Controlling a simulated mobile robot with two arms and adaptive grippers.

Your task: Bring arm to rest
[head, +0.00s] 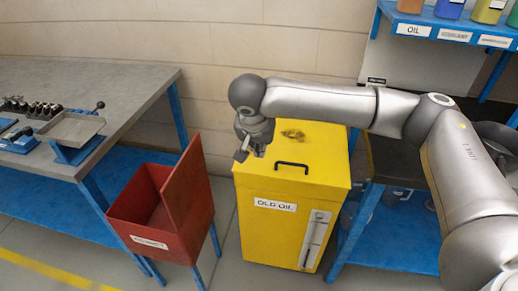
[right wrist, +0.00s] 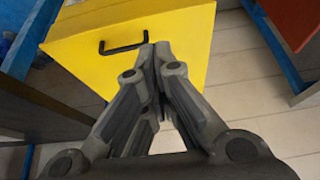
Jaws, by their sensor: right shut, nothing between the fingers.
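My right arm (head: 325,103) comes in from the right in the head view and reaches out over the yellow old oil bin. Its gripper (head: 250,152) points down above the bin's left part. In the right wrist view the gripper (right wrist: 154,52) is shut and empty, its fingertips together. The yellow bin (head: 270,232) has a closed lid with a black handle, which also shows in the right wrist view (right wrist: 125,48). The gripper appears apart from the handle. My left gripper is in neither view.
A red bin (head: 165,240) with its lid raised stands left of the yellow one. A grey workbench (head: 130,85) with tools is at the left. A blue shelf (head: 450,22) with oil containers hangs at the upper right. A blue-framed stand (head: 352,235) is right of the yellow bin.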

